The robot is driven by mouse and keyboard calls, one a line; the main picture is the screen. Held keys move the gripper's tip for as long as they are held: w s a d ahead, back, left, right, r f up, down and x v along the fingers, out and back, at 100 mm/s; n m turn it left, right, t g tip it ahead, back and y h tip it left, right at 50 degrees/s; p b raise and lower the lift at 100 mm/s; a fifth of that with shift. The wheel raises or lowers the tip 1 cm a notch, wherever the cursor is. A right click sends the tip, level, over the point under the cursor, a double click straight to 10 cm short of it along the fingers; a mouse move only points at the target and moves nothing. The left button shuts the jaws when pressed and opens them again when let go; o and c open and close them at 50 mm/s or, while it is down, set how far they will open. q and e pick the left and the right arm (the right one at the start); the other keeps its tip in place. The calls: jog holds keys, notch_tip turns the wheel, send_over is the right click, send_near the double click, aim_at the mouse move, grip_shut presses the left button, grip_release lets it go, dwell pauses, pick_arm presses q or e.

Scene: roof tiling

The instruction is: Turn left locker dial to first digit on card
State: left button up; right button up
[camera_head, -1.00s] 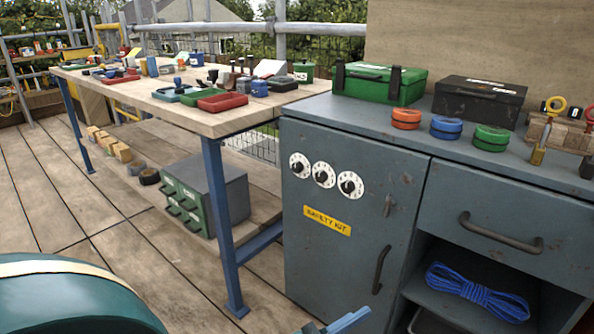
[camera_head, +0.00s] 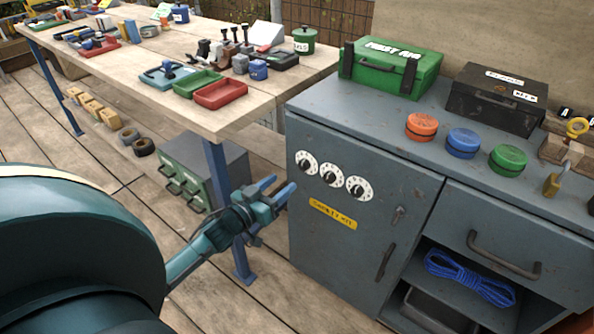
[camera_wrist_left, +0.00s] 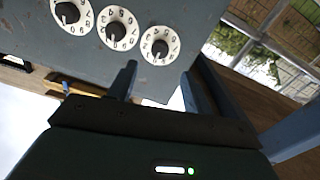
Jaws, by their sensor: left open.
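The grey-blue locker (camera_head: 345,240) has three white dials with black knobs in a row high on its door. The left dial (camera_head: 306,163) is nearest the door's left edge; it also shows in the left wrist view (camera_wrist_left: 160,45), at the right end of the row. Beside it are the middle dial (camera_head: 330,173) and the right dial (camera_head: 358,188). My left gripper (camera_head: 283,190) is open and empty, left of and a little below the left dial, apart from it. The wrist view shows its two fingers (camera_wrist_left: 157,84) spread near that dial. No digit card can be made out. My right gripper is out of view.
A yellow label (camera_head: 333,214) sits below the dials, with a door handle (camera_head: 385,262) lower right. A wooden workbench (camera_head: 215,115) with trays and tools stands behind on the left. A green box (camera_head: 390,75) and coloured round tins stand on the locker top.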

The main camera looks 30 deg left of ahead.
aim_at(302, 167)
pick_arm(q)
jog(key=w, duration=0.5)
jog(key=w+d+b, duration=0.1)
jog(key=w, duration=0.1)
jog(key=shift+w, duration=0.3)
jog(key=shift+c, duration=0.2)
jog(key=c, duration=0.9)
